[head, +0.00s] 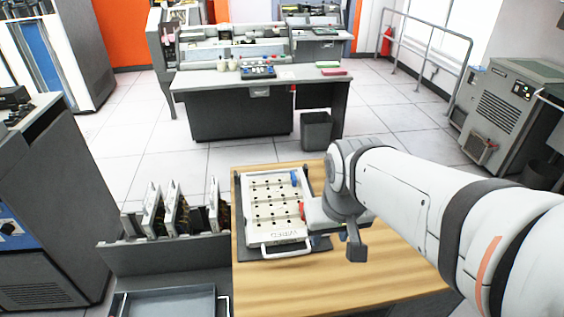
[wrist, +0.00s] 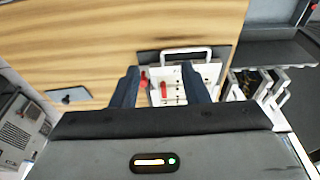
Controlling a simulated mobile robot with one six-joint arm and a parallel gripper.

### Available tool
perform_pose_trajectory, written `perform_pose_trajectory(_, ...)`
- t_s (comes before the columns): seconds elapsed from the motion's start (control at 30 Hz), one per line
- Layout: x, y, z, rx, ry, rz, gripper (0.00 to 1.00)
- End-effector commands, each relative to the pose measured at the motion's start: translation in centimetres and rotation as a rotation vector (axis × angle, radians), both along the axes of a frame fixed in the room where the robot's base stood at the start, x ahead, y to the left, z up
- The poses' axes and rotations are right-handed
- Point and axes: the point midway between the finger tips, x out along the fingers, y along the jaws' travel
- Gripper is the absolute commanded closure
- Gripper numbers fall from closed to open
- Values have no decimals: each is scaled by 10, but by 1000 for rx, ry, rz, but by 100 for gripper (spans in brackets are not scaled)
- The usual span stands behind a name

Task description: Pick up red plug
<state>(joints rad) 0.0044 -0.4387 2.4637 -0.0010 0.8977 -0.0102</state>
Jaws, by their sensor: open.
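A white panel (head: 275,218) with rows of holes and a handle at its near end lies on the wooden table. A red plug (head: 302,211) shows at the panel's right edge, beside my gripper (head: 312,214). A blue plug (head: 294,178) stands at the panel's far right corner. In the wrist view my gripper (wrist: 160,70) is open, its two dark fingers spread over the panel (wrist: 208,73). A red plug (wrist: 163,91) shows between the fingers. A second red piece (wrist: 144,79) shows near the left finger. Neither is gripped. My gripper body hides part of the panel.
A dark plate (wrist: 69,96) with a small metal part lies on the wood. A desk (head: 250,110) stands behind.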

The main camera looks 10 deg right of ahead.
Motion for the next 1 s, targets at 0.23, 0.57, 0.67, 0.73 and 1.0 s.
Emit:
perform_pose_trajectory(0.23, 70, -8, 3, 0, 66, 2, 59)
perform_pose_trajectory(0.57, 170, -9, -30, 1, 152, 0, 59)
perform_pose_trajectory(0.67, 196, -10, -46, 1, 176, -1, 59)
perform_pose_trajectory(0.73, 211, -10, -57, 1, 190, -1, 59)
perform_pose_trajectory(1.0, 240, -11, -85, 2, 218, -2, 59)
